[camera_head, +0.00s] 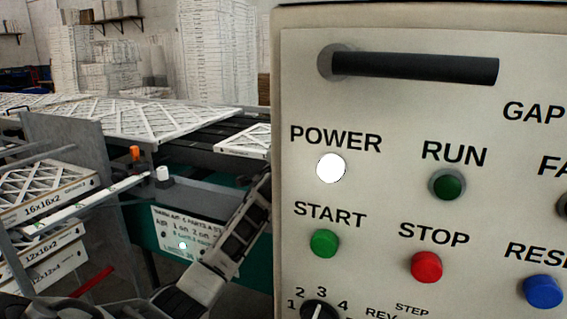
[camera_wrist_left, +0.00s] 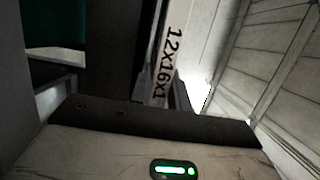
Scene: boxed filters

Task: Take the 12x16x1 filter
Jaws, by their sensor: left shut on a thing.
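The 12x16x1 filter (camera_wrist_left: 172,58) shows in the left wrist view as a narrow, pale edge with its black size label running up it. My left gripper (camera_wrist_left: 168,92) is shut on the near end of this edge. The rest of the filter is hidden or too dark to tell. I cannot make out this label in the head view. My right gripper is in neither view.
A rack at the head view's left holds filters marked 16x16x2 (camera_head: 48,205), 12x16x2 (camera_head: 45,252) and 12x12x4 (camera_head: 30,280). A large control panel (camera_head: 385,205) blocks the right side. Filters lie on the conveyor (camera_head: 140,118) behind.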

